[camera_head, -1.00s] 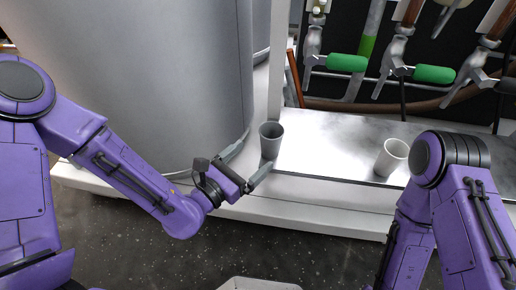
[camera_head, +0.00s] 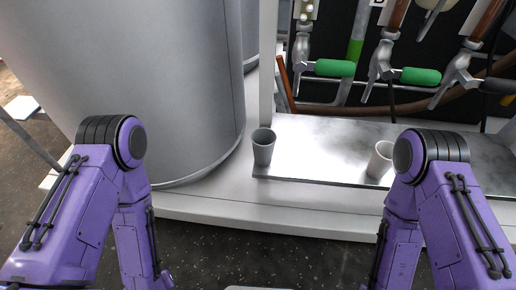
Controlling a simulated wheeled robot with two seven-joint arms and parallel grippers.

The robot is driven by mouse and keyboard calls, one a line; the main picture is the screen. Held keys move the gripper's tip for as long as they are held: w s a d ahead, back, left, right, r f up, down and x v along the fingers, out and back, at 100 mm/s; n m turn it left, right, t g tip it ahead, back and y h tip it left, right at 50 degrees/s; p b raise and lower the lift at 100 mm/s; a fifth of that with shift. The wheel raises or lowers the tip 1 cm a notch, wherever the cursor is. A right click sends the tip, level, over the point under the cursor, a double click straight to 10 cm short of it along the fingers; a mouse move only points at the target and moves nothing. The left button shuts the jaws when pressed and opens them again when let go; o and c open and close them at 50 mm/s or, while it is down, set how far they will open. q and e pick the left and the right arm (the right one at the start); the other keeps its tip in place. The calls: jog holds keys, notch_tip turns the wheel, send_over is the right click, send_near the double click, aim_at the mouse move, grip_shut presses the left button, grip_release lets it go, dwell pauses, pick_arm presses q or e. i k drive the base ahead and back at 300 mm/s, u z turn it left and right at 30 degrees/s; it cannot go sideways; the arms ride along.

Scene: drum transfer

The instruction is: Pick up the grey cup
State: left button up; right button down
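The grey cup (camera_head: 263,147) stands upright at the left end of the metal shelf (camera_head: 320,150), close to the big grey drum. Nothing touches it. Both of my purple arms are bent down at the left and right of the picture. Neither gripper shows, as both arms run out of the bottom of the view.
A white cup (camera_head: 380,160) stands on the shelf to the right, partly behind my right arm. The large grey drum (camera_head: 160,70) fills the left. Taps with green handles (camera_head: 334,68) hang above the shelf. The dark floor (camera_head: 260,245) in front is clear.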

aim_at(263, 140)
jog(key=u, duration=1.05)
jog(key=k, duration=0.85)
jog(key=z, duration=1.1)
jog(key=i, duration=0.5)
